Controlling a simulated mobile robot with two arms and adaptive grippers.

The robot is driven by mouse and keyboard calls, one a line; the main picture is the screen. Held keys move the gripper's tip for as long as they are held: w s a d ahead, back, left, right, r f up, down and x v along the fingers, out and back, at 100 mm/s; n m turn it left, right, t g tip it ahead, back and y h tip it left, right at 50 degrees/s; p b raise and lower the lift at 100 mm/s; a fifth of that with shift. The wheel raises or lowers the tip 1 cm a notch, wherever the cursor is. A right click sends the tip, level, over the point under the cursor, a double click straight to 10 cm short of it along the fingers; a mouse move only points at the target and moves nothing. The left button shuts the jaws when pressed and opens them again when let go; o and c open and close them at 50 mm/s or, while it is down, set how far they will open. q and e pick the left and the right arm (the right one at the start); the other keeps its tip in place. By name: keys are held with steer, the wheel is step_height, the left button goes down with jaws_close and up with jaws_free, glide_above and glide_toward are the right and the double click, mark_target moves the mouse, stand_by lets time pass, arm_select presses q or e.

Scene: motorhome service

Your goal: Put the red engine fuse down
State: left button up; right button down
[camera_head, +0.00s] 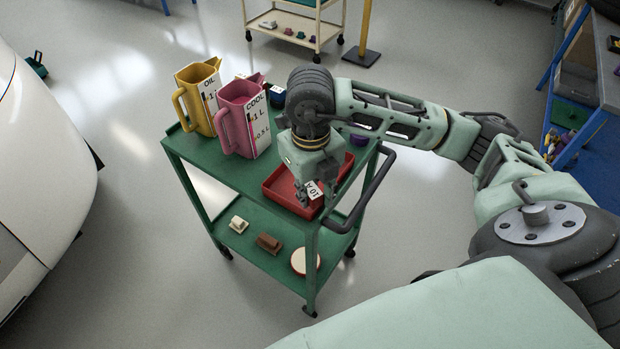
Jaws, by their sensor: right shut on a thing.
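My right gripper (305,194) reaches down over the red tray (280,199) on the green trolley's top. It is shut on the red engine fuse (313,190), of which mainly the white "10 A" label shows. The fuse's body is largely hidden by the fingers and blends with the tray. The fuse is over or within the tray's front part; I cannot tell whether it touches the tray floor. My left gripper is not in view.
A yellow oil jug (200,98) and a pink coolant jug (240,125) stand left of the tray. A purple item (358,140) is behind it. The lower shelf holds a cream block (239,225), a brown block (268,242) and a round disc (304,263). The trolley handle (368,192) is at right.

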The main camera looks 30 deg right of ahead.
steer(key=m, duration=0.2)
steer(key=d+r+m, duration=0.1)
steer(key=m, duration=0.1)
steer(key=r+m, duration=0.1)
steer(key=m, duration=0.2)
steer(key=shift+w+d, duration=0.15)
steer(key=shift+w, duration=0.2)
steer(key=w+d+f+m, duration=0.1)
steer(key=w+d+m, duration=0.1)
steer(key=w, duration=0.1)
steer(key=w+d+f+m+p, duration=0.1)
steer(key=w+d+f+m, duration=0.1)
steer(key=w, duration=0.2)
steer(key=w+d+f+m+p, duration=0.1)
steer(key=w+d+f+m, duration=0.1)
steer(key=w, duration=0.1)
steer(key=shift+w+f, duration=0.2)
steer(key=shift+w, duration=0.2)
step_height(320, 180, down, 4)
steer(key=shift+r+p, duration=0.1)
steer(key=shift+p, duration=0.9)
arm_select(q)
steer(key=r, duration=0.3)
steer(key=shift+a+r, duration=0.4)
arm_select(e)
steer(key=shift+f, duration=0.2)
